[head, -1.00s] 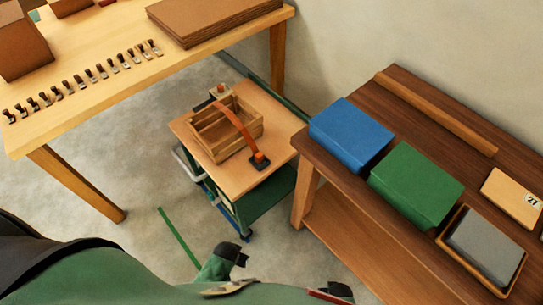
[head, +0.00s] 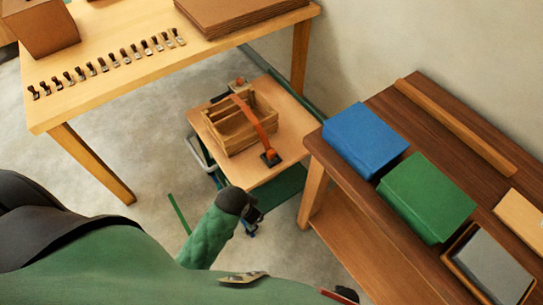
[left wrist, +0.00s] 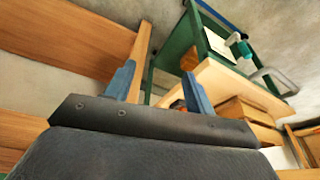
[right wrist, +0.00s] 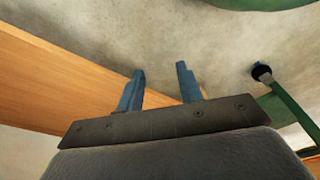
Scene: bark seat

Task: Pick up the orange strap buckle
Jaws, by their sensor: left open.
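The orange strap (head: 257,124) arches over a wooden crate (head: 229,137) on the cart's wooden top (head: 217,175). Its orange buckle (head: 270,154) lies at the strap's front end on a dark base, near the cart's right edge. In the left wrist view, only a small orange patch shows beside the right finger. My left gripper (head: 252,208) is below and in front of the cart, apart from the buckle; its fingers (left wrist: 159,70) are spread and empty. My right gripper (head: 345,294) barely shows at the bottom edge; its fingers (right wrist: 160,70) are spread with nothing between them.
A dark wooden bench (head: 440,115) with a blue box (head: 365,140) and a green box (head: 427,197) stands close to the cart's right. A light table (head: 100,100) with a row of clips stands to the left.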

